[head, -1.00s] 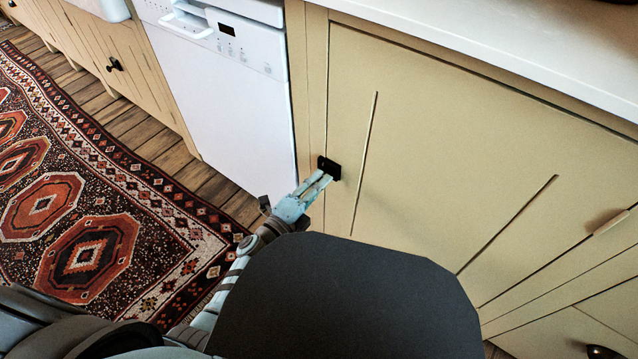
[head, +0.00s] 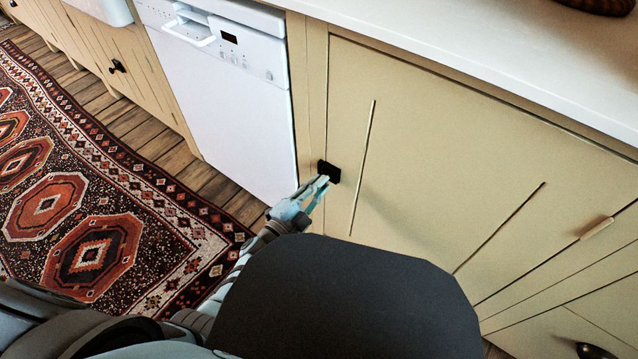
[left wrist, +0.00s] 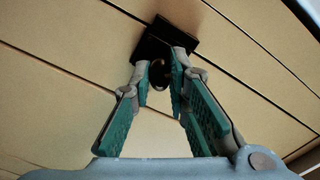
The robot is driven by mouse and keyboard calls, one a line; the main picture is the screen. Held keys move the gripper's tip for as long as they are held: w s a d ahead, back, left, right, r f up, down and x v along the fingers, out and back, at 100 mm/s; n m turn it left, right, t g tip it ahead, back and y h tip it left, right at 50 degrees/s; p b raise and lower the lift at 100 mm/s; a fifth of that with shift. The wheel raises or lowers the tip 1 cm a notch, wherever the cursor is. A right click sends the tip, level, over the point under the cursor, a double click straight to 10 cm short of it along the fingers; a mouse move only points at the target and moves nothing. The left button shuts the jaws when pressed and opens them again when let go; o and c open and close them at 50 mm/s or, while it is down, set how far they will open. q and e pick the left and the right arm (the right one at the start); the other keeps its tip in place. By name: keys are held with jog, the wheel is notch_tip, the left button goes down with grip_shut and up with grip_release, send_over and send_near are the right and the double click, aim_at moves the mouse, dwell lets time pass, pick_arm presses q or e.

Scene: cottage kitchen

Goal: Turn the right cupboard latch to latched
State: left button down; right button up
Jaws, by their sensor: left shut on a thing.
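The cupboard latch (head: 329,171) is a small black plate on the left edge of the beige cupboard front. In the left wrist view its black plate (left wrist: 157,37) shows with a dark round knob (left wrist: 158,72) in front of it. My left gripper (head: 319,186) reaches up to the latch from below. In the left wrist view its green-padded fingers (left wrist: 160,82) are closed around the knob, one on each side. The fingers hide part of the knob, and I cannot tell how far it is turned. My right gripper is not in view.
A white dishwasher (head: 225,95) stands left of the cupboard door (head: 430,150). A pale countertop (head: 500,45) overhangs the door. A patterned rug (head: 95,235) lies on the wooden floor at the left.

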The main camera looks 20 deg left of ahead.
pick_arm(q)
jog(key=shift+n+p, duration=1.55)
jog(key=shift+n, duration=4.45)
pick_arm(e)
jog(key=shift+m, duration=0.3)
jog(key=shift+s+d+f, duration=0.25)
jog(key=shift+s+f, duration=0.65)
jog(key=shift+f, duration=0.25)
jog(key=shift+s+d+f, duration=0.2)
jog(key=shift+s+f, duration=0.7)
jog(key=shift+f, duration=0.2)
pick_arm(q)
jog(key=c, duration=1.5)
grip_release()
jog(key=shift+c, duration=0.2)
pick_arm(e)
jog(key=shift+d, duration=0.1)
